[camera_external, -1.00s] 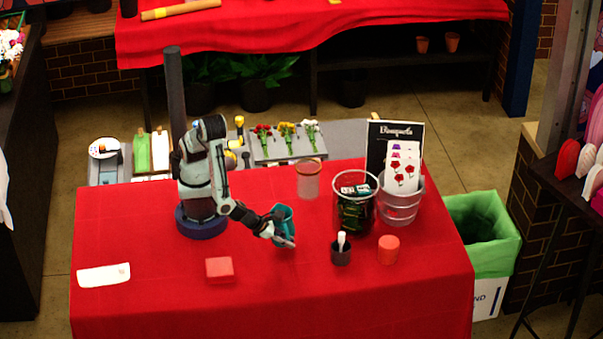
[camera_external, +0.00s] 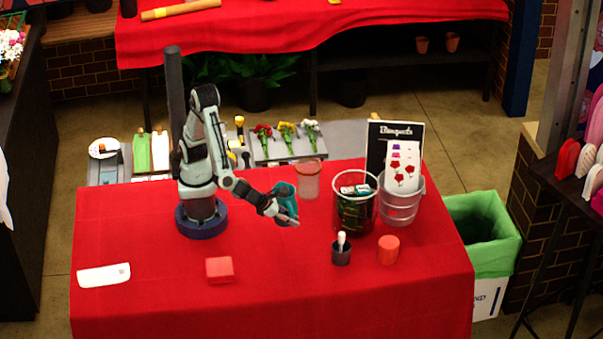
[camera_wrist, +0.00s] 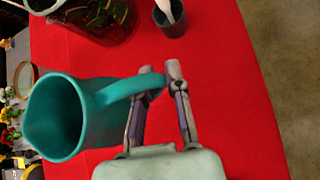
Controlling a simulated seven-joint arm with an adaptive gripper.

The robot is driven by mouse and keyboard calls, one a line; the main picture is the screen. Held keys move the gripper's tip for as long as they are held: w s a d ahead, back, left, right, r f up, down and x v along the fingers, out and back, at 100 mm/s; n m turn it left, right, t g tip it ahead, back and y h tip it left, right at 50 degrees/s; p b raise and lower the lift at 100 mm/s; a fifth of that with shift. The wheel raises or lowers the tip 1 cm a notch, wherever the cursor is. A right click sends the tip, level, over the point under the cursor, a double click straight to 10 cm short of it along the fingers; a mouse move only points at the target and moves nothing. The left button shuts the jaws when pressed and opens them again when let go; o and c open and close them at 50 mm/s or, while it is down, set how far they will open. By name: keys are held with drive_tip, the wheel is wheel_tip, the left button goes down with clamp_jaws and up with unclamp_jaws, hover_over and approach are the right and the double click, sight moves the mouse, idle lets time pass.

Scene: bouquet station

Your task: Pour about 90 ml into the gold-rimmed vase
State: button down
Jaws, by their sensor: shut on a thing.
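My gripper (camera_external: 288,219) is shut on the handle of a teal pitcher (camera_external: 286,200), which is held above the red table. In the wrist view my gripper (camera_wrist: 163,76) grips the handle, and the pitcher (camera_wrist: 96,105) has its wide mouth facing left. I cannot tell its exact tilt or see liquid inside. A frosted, pinkish glass vase (camera_external: 308,182) with a warm-toned rim stands just behind and right of the pitcher; it seems to be the gold-rimmed vase. The pitcher and vase look close, and I cannot tell the gap between them.
Right of the pitcher stand a large clear vase (camera_external: 355,212) with dark contents, a clear bucket (camera_external: 401,207) with cards, a dark cup (camera_external: 341,254) with a white-tipped tool and a red cylinder (camera_external: 388,250). A red block (camera_external: 219,270) lies in front.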

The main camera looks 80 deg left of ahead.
drive_tip(key=w+a+r+n+g+y, duration=0.2)
drive_tip(key=w+a+r+n+y, duration=0.3)
drive_tip(key=w+a+r, duration=0.5)
drive_tip(key=w+a+r+n+g+y, duration=0.2)
drive_tip(key=w+a+r+n, duration=0.4)
drive_tip(key=a, duration=0.6)
drive_tip(key=w+f+n+g, duration=0.1)
drive_tip(key=w+n+g, duration=0.1)
drive_tip(key=w, duration=0.7)
drive_tip(key=shift+n+g+y, duration=0.4)
drive_tip(key=shift+n+y, duration=0.1)
drive_tip(key=shift+n, duration=0.3)
drive_tip(key=shift+w+a+f, duration=0.85)
drive_tip(key=shift+w+f, duration=0.2)
drive_tip(key=shift+f, duration=0.75)
drive_tip(key=shift+w+a+f, duration=0.9)
drive_tip(key=shift+w+f, duration=0.2)
drive_tip(key=shift+f, duration=0.65)
drive_tip(key=shift+w+a+f, duration=0.85)
drive_tip(key=shift+w+f, duration=0.2)
drive_tip(key=shift+f, duration=0.75)
